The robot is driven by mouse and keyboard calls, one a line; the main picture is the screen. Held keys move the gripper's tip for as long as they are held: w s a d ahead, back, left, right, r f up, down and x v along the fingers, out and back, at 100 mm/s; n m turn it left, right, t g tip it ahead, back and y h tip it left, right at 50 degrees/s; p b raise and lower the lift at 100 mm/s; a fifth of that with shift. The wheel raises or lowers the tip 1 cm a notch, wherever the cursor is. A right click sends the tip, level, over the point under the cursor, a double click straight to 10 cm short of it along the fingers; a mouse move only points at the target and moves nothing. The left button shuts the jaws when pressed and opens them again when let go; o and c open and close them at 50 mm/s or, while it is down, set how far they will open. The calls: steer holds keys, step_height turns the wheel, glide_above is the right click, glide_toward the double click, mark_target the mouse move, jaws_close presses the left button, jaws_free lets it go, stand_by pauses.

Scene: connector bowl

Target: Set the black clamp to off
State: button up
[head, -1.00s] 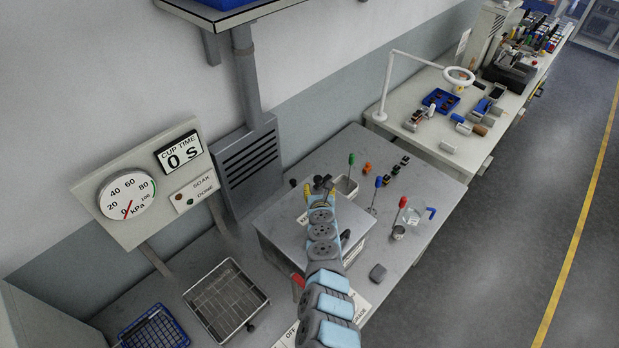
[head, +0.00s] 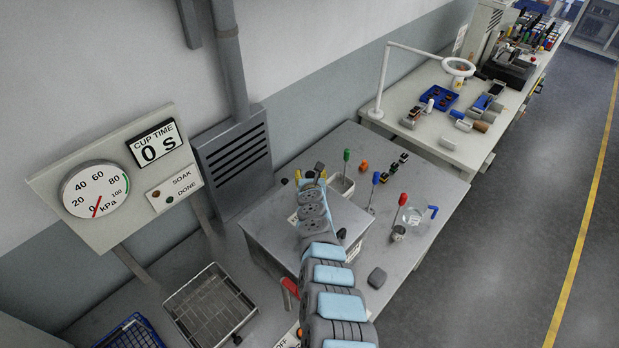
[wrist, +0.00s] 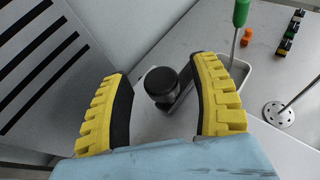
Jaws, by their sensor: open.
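The black clamp shows in the wrist view as a round black knob (wrist: 160,82) on a dark grey arm, above a grey surface. In the head view its dark top (head: 319,167) shows just beyond my gripper (head: 310,181), at the back of the raised grey box. In the wrist view my gripper (wrist: 164,100) is open. Its two yellow-and-black fingers stand on either side of the knob, with visible gaps, and I see no contact. The clamp's lower part and base are partly hidden by my fingers and arm.
A light tray (wrist: 238,72) with a green-handled tool (wrist: 240,14) is close to the right finger. A louvred grey cabinet (head: 233,158) stands at left. A red lever (head: 290,286) is beside my arm. A wire basket (head: 209,306) lies front left.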

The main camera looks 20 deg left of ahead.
steer(key=shift+w+a, duration=0.1)
steer(key=shift+w, duration=0.2)
